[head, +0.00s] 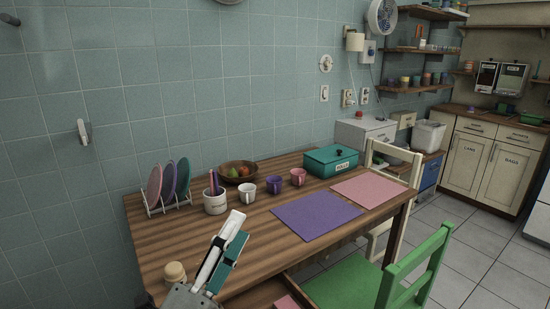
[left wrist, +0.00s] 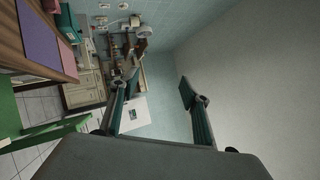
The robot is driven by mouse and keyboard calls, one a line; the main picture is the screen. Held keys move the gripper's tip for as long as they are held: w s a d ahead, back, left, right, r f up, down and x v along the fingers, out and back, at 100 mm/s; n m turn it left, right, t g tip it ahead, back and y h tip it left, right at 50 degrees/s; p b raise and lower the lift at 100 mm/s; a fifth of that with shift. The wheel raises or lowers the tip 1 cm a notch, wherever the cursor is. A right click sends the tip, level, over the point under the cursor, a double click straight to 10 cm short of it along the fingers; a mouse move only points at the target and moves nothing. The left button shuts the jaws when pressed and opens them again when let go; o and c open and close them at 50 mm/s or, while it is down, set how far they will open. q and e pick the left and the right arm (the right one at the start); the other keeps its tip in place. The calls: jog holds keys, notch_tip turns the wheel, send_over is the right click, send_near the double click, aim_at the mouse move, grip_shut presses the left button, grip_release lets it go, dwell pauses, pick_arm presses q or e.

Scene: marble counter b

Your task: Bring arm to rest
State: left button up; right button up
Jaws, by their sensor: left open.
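My left gripper (head: 232,238) rises from the bottom of the head view, over the left front part of the wooden table (head: 170,238). In the left wrist view its two fingers (left wrist: 158,85) are spread wide with nothing between them. That view is turned on its side and shows the room beyond the fingers. My right gripper shows in neither view.
The table holds a plate rack (head: 168,205), a utensil crock (head: 215,202), a fruit bowl (head: 238,172), white (head: 247,185), purple (head: 274,185) and pink (head: 298,177) mugs, a teal box (head: 330,161) and two mats. A green chair (head: 400,280) stands at the front right.

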pick_arm(q)
jog(key=s+a+f+n+g+y, duration=0.2)
jog(key=a+f+n+g+y, duration=0.4)
jog(key=a+f+n+y, duration=1.05)
jog(key=s+a+f+n+g+h, duration=0.1)
jog(key=s+a+f+g, duration=0.4)
jog(key=s+f, duration=0.45)
jog(key=s+a+f+n+g+h, duration=0.1)
jog(key=s+a+f+g, duration=0.2)
jog(key=s+a+f, duration=0.6)
jog(key=w+d+f+n+t+h+p, duration=0.1)
jog(key=w+d+f+t+h, duration=0.1)
jog(key=d+f, duration=0.3)
jog(key=w+d+f+n+t+h+p, duration=0.1)
jog(key=d+f+h, duration=0.3)
jog(key=d, duration=0.8)
jog(key=shift+w+d+f+n+t+h+p, duration=0.2)
jog(key=shift+w+f+n+t+h+p, duration=0.25)
jog(key=shift+p, duration=0.3)
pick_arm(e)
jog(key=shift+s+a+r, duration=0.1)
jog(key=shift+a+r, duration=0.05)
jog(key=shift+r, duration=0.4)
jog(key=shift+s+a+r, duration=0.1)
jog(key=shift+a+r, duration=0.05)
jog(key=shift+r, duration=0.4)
